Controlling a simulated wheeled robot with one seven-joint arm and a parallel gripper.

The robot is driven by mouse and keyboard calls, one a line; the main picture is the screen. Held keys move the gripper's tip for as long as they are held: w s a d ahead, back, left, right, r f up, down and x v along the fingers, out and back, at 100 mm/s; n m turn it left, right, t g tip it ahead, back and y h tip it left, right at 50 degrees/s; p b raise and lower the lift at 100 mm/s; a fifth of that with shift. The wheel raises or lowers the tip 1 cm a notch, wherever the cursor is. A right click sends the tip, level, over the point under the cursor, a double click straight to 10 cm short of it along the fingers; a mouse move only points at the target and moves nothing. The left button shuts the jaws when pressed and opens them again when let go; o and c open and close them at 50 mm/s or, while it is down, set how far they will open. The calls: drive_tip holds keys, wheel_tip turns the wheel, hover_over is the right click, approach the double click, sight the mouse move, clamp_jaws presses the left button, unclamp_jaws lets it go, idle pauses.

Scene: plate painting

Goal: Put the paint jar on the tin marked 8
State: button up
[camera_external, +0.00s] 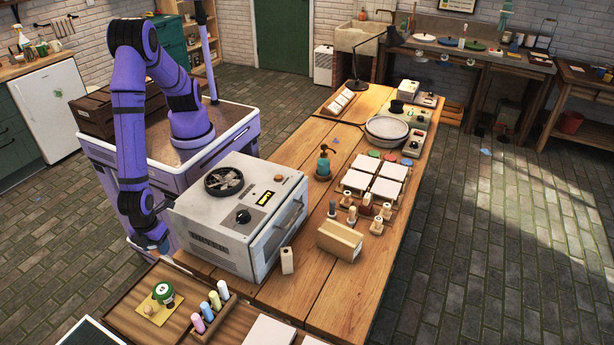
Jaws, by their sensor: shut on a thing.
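My gripper (156,243) points down at the left end of the bench, left of the grey oven and above the wooden tray. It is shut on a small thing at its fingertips. That thing is mostly hidden and too small to make out; I cannot tell for sure that it is the paint jar. A green round container (163,291) with a pale round mark sits on a yellow card (163,312) in the tray, below and in front of my gripper. I cannot read the mark, so I cannot tell whether it is the tin marked 8.
The grey oven (237,212) stands close to the right of my gripper. The wooden tray (120,316) also holds a rack of pastel sticks (213,310) and a small tan knob (149,310). A pump bottle (323,164) and white tiles (357,180) stand farther along the bench.

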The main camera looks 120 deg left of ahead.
hover_over(162, 289)
drive_tip(key=shift+f, duration=2.2)
drive_tip(key=shift+f, duration=0.1)
drive_tip(key=o, duration=0.9)
drive_tip(key=shift+o, duration=0.2)
